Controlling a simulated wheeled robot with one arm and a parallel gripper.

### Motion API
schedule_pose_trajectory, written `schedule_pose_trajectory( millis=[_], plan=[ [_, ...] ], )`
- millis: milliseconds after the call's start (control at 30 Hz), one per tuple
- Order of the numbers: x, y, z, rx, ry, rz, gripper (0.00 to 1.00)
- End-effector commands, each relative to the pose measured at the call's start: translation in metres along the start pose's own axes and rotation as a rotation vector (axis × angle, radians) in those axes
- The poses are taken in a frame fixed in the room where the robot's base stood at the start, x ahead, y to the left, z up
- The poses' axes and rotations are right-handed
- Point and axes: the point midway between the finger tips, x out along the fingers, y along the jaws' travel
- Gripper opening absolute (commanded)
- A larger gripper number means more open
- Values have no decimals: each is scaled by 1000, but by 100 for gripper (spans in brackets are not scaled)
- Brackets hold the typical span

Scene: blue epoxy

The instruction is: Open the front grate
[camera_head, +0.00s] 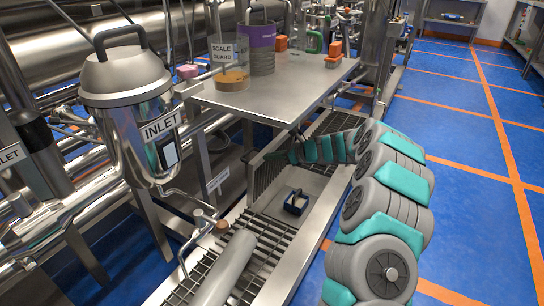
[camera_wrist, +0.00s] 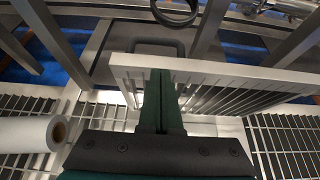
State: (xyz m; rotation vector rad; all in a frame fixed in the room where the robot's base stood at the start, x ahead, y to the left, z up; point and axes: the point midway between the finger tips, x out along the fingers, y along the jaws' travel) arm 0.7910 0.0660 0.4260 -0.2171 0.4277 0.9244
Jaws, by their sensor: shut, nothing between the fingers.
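The floor trough has one grate (camera_wrist: 235,76) raised on edge, showing in the wrist view as a pale metal rim with bars below it. In the head view this raised grate (camera_head: 266,174) leans at the left side of the trough, beside an uncovered stretch of trough floor. My gripper (camera_wrist: 160,76) is shut and empty, its dark green fingers overlapping the raised grate's rim in the wrist view. I cannot tell whether they touch it. In the head view my arm reaches in from the right and its end is near the raised grate. A small dark blue object (camera_head: 296,202) lies in the uncovered trough.
Flat grates (camera_head: 225,268) cover the trough nearer me, with a pale roll (camera_head: 228,272) on them. A steel table (camera_head: 280,88) with containers stands above the back left. The INLET vessel (camera_head: 128,105) and pipes crowd the left. Blue floor (camera_head: 470,190) on the right is open.

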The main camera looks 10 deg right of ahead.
Motion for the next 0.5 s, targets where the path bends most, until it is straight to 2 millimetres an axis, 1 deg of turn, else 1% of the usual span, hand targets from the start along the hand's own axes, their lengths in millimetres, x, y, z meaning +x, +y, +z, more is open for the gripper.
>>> schedule_pose_trajectory(
  millis=[33,267,400,500],
  plan=[
    [0,0,6,-1,9,1,0],
    [11,2,19,0,75,6,0],
    [26,2,30,-4,101,4,0],
    [36,1,33,-2,99,2,0]
  ],
)
